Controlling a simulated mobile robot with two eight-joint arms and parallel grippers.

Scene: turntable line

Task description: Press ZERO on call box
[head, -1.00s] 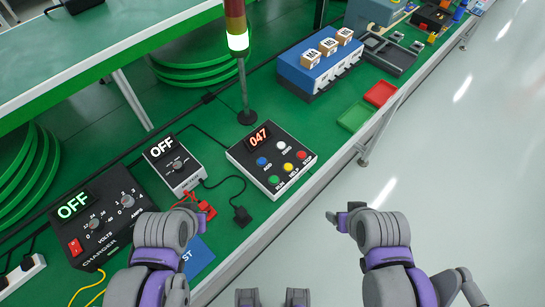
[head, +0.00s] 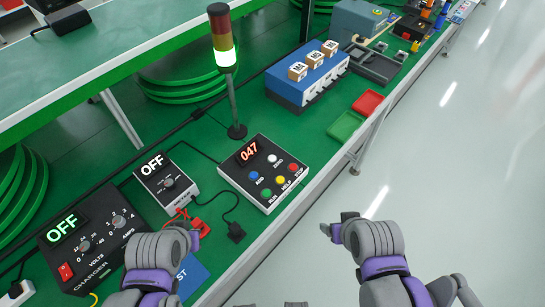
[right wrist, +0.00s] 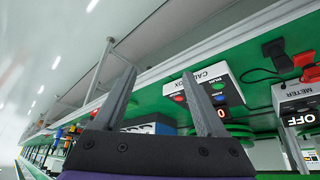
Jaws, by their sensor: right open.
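The call box (head: 228,179) is a grey box with a dark top on the green bench, in the middle of the head view. The call box also shows in the right wrist view (right wrist: 176,88), partly behind a finger. My right gripper (right wrist: 164,95) is open and empty; in the head view it is (head: 328,230) off the bench's front edge, right of the box. My left gripper (head: 197,232) is over the bench near the red clips; its jaws are unclear.
A meter (head: 167,182) and a charger (head: 84,242), both reading OFF, stand left of the call box. A signal tower (head: 229,75) rises behind it. The aisle floor is clear.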

